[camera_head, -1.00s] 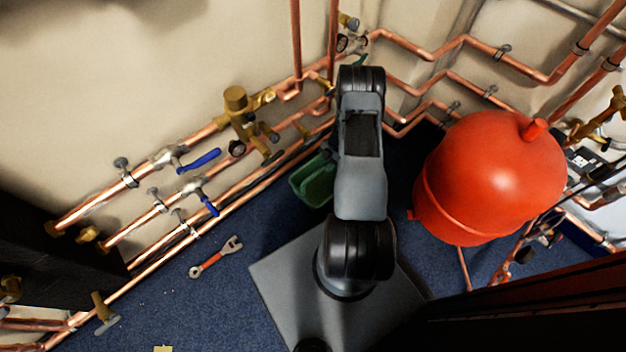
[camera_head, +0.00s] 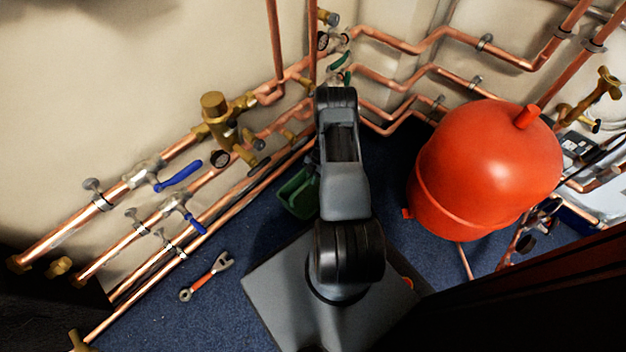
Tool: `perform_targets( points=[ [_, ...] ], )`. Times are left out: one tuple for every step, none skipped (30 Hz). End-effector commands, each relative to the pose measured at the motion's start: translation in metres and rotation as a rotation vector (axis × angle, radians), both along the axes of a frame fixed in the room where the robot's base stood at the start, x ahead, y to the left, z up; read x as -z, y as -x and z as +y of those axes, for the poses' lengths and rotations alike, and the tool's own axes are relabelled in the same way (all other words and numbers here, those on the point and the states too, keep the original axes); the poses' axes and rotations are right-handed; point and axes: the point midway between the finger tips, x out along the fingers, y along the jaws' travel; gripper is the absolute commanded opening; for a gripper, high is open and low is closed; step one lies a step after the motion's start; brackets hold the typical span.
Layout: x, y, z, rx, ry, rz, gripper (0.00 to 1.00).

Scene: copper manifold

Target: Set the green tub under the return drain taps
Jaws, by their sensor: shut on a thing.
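The green tub (camera_head: 296,194) shows in part at the left of my arm, low by the wall pipes; my arm covers its right side. My gripper is hidden behind my own arm, so its jaws and its contact with the tub do not show. Small brass fittings (camera_head: 257,163) stick out from the pipes above and left of the tub. Two green-handled valves (camera_head: 340,60) sit on the pipes near the corner. I cannot tell which fittings are the return drain taps.
Copper pipes (camera_head: 215,215) run along the left wall, with blue lever valves (camera_head: 179,176) and a brass valve body (camera_head: 217,117). A red-handled wrench (camera_head: 206,276) lies on the blue floor. A large red vessel (camera_head: 487,170) stands to the right. Floor between my arm and the vessel looks clear.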

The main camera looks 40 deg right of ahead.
Motion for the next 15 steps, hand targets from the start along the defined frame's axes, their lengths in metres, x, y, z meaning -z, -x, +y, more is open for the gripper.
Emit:
perform_targets(
  points=[
    [0.0067,0.0000,0.0001,0.000,0.000,0.000,0.00],
    [0.0072,-0.0001,0.0000,0.000,0.000,0.000,0.00],
    [0.0066,-0.0002,-0.0002,0.000,0.000,-0.001,0.00],
    [0.0060,-0.0004,-0.0003,0.000,0.001,-0.001,0.00],
    [0.0055,-0.0004,-0.0004,0.000,0.001,-0.001,0.00],
    [0.0054,-0.0003,-0.0003,0.000,0.000,-0.001,0.00],
    [0.0054,-0.0003,-0.0003,0.000,0.000,-0.001,0.00],
    [0.0054,-0.0003,-0.0003,0.000,0.000,-0.001,0.00],
    [0.0057,-0.0003,-0.0003,0.000,0.000,-0.001,0.00],
    [0.0062,-0.0002,-0.0003,0.000,0.000,-0.001,0.00],
    [0.0069,-0.0001,-0.0002,0.000,0.000,-0.001,0.00],
    [0.0082,-0.0001,-0.0002,0.000,0.000,-0.001,0.00],
    [0.0093,-0.0001,-0.0002,0.000,0.000,-0.001,0.00],
    [0.0103,-0.0001,-0.0003,0.000,0.000,-0.001,0.00],
    [0.0086,0.0001,-0.0002,0.000,0.000,0.000,0.22]
  ],
)
